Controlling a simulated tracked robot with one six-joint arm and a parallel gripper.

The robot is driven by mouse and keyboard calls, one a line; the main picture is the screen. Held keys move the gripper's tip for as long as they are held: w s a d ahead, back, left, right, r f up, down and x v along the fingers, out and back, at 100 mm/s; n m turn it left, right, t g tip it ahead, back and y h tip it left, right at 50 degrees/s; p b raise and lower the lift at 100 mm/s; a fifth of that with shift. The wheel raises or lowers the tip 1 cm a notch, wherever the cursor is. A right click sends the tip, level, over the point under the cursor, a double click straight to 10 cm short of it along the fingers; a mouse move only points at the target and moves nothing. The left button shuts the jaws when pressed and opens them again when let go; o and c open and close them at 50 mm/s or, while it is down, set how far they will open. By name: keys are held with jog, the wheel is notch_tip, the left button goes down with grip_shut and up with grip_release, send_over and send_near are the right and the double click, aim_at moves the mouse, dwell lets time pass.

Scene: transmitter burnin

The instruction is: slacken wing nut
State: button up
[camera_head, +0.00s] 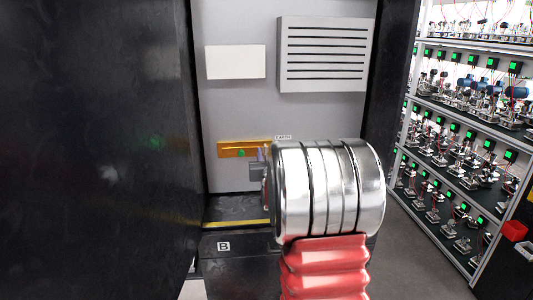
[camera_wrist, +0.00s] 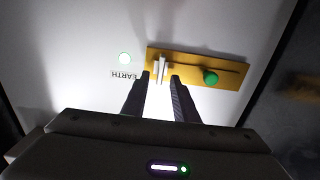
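The wing nut (camera_wrist: 162,68) is a pale upright fin on the brass-coloured bar (camera_wrist: 225,72), near the bar's left end in the wrist view. My gripper (camera_wrist: 160,77) reaches up to it, with one dark fingertip on each side of the fin. Gaps show between the fin and both fingers, so the gripper looks open around it, not clamped. A green knob (camera_wrist: 210,77) sits on the bar to the right. In the head view the bar (camera_head: 228,149) shows on the cabinet's back wall, but my silver and red arm hides the wing nut and most of the gripper.
An EARTH label (camera_wrist: 124,75) and a bright round spot lie left of the bar in the wrist view. A louvred grey box (camera_head: 325,55) and blank white plate (camera_head: 236,62) are above. A dark panel (camera_head: 95,150) flanks the left. Shelves of apparatus (camera_head: 460,120) stand right.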

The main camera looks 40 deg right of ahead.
jog(key=shift+w+d, duration=0.35)
jog(key=shift+w, duration=0.2)
jog(key=shift+c, duration=0.4)
grip_shut()
